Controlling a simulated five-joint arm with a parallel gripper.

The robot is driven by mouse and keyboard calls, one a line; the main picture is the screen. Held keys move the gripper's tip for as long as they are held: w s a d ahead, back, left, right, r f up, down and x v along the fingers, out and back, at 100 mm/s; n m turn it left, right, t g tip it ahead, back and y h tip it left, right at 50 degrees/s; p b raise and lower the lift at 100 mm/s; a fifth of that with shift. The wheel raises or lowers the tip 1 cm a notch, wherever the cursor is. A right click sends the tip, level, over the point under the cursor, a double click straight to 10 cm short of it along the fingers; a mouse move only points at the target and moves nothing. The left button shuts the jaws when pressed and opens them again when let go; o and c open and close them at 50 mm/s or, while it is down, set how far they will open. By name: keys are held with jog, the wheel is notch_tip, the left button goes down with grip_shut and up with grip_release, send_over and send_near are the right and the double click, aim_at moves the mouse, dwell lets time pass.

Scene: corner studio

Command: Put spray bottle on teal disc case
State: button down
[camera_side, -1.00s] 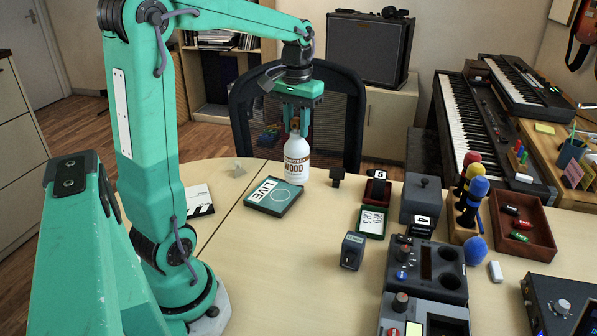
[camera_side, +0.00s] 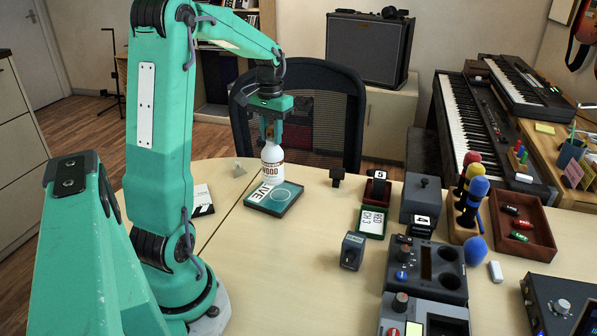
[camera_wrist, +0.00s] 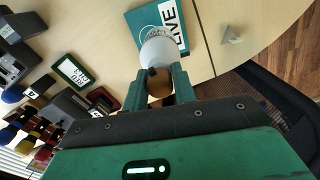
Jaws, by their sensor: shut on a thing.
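The spray bottle (camera_side: 272,166) is white with a brown band and dark lettering. My gripper (camera_side: 271,131) is shut on its neck from above and holds it upright. The teal disc case (camera_side: 290,203) lies flat on the table, with a white LIVE label and a disc outline. In the side view the bottle's base covers part of the case's back edge and label. In the wrist view the bottle (camera_wrist: 160,52) overlaps the near edge of the case (camera_wrist: 138,20). I cannot tell whether the base touches the case.
A clapperboard (camera_side: 202,200) lies left of the case, and a small grey wedge (camera_side: 239,168) stands behind it. A small dark box (camera_side: 352,250) and a green-framed card (camera_side: 372,222) are to the right. The front middle of the table is clear. A mesh chair stands behind.

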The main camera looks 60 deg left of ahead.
aim_at(272, 139)
jog(key=shift+f, duration=2.05)
jog(key=c, duration=1.1)
grip_release()
notch_tip(272, 139, up, 12)
jog(key=shift+r, duration=0.1)
